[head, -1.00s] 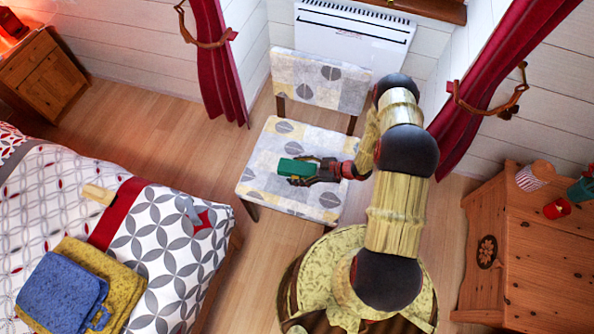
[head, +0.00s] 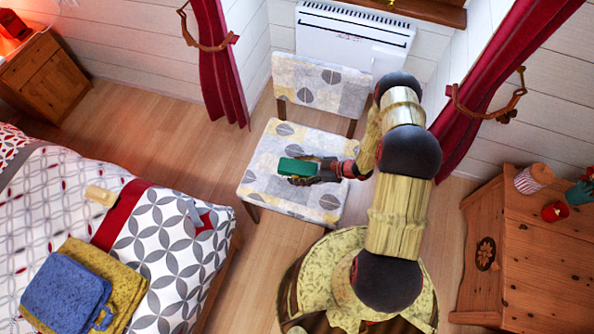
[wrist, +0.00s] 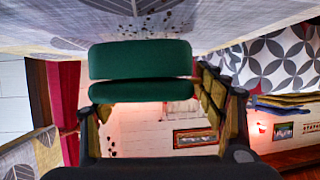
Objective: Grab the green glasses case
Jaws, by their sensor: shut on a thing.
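The green glasses case (head: 298,166) is over the seat of the patterned chair (head: 282,208) in the head view. My gripper (head: 314,172) is at its right side and shut on it. In the wrist view the case (wrist: 140,60) lies across the space between my two fingers (wrist: 160,108), close to the patterned seat cloth (wrist: 225,22). I cannot tell from these views whether the case still touches the seat.
The bed (head: 165,235) with folded blue and yellow towels (head: 65,288) is at the left. A wooden dresser (head: 545,245) with a red candle (head: 555,211) stands at the right. A white heater (head: 352,45) is behind the chair back. Open floor (head: 185,135) lies between bed and chair.

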